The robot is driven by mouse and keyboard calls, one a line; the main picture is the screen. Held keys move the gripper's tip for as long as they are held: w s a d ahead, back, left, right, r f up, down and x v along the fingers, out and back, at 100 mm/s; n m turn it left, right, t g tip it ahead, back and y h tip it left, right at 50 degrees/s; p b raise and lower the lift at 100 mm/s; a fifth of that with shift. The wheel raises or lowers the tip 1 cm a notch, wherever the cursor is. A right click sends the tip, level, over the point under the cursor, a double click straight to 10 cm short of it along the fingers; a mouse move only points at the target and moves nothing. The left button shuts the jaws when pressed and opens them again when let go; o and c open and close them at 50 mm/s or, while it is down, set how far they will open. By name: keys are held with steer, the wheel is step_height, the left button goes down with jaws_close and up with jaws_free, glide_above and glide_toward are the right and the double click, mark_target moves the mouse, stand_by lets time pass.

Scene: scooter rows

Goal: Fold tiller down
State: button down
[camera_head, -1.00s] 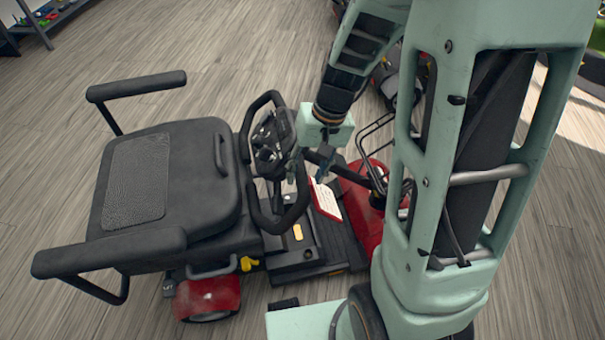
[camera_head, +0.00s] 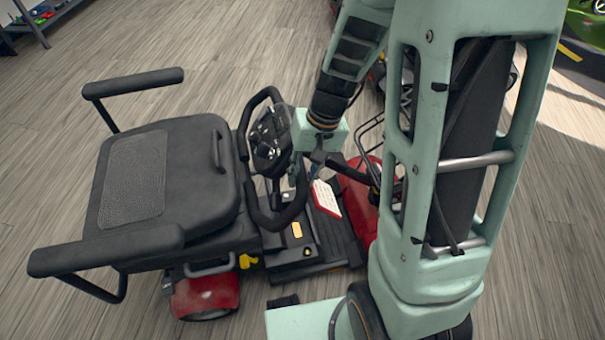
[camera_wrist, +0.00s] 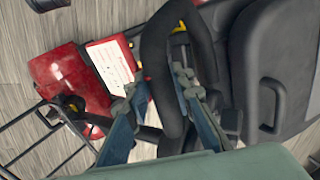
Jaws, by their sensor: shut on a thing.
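The tiller (camera_head: 271,140) of the red and black scooter stands raised in front of its seat, with a dark control panel and a black loop handlebar (camera_head: 279,217). In the wrist view the handlebar (camera_wrist: 157,45) runs down between the two fingers of my gripper (camera_wrist: 158,82), which is shut on it. In the head view my gripper (camera_head: 313,170) is at the tiller's right side, and its fingertips are partly hidden. The tiller's lower post is mostly hidden behind the handlebar and my arm.
The black seat (camera_head: 198,160) with two raised armrests is close left of the tiller. A white-labelled red card (camera_head: 326,198) is over the floorboard (camera_head: 340,235). A wire basket (camera_head: 367,140) is at the front, partly behind my arm. Open wooden floor lies left.

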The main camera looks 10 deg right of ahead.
steer(key=shift+r, duration=0.1)
steer(key=shift+w+d+r+p, duration=0.1)
steer(key=shift+d+r+p, duration=0.15)
steer(key=shift+d+r, duration=0.35)
steer(key=shift+d+r+p, duration=0.25)
steer(key=shift+d+r, duration=0.1)
steer(key=shift+d, duration=0.3)
steer(key=c, duration=1.7)
jaws_free()
steer(key=v, duration=1.2)
steer(key=shift+a, duration=0.1)
